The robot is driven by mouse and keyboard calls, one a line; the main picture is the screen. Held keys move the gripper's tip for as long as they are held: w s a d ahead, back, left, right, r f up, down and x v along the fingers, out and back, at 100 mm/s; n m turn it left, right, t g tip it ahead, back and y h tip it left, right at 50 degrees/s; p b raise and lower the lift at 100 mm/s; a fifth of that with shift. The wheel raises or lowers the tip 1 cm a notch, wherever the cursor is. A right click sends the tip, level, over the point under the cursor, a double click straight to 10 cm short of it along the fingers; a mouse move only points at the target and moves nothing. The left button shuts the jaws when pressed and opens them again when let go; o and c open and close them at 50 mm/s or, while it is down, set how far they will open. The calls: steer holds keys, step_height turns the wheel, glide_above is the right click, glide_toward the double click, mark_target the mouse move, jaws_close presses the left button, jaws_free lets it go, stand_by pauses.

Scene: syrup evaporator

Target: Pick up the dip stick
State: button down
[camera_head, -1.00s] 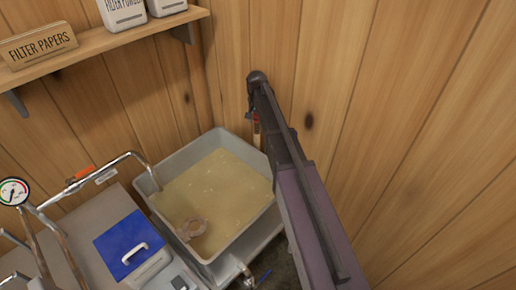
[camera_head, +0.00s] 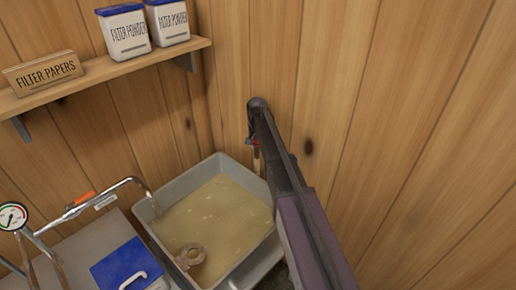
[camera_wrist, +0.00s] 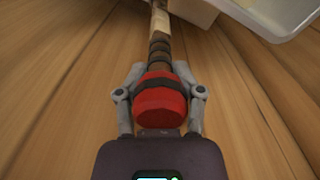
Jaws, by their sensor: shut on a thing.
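The dip stick (camera_wrist: 159,50) has a red end cap, a dark ringed grip and a pale wooden shaft. In the wrist view my gripper (camera_wrist: 160,78) is shut around its grip just past the red cap, and the shaft runs away toward the top of the picture. In the head view my gripper (camera_head: 253,140) is partly hidden behind my arm. A short piece of the stick (camera_head: 257,160) hangs below it, beside the right rim of the grey tub. The far end of the stick is out of sight.
The grey tub (camera_head: 146,209) of yellowish liquid stands in the corner, with a ring-shaped brown object (camera_head: 190,257) in it. A metal pipe (camera_head: 118,187) reaches its left rim. A wooden shelf (camera_head: 108,75) with filter papers and powder tubs is on the left wall. Plank walls are close behind.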

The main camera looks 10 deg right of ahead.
step_height(320, 180, up, 17)
steer(key=p, duration=1.7)
steer(key=shift+r, duration=0.2)
stand_by(0.7)
step_height(320, 180, up, 13)
steer(key=p, duration=1.3)
steer(key=shift+d, duration=0.25)
steer(key=shift+s+f, duration=0.1)
steer(key=shift+f, duration=0.05)
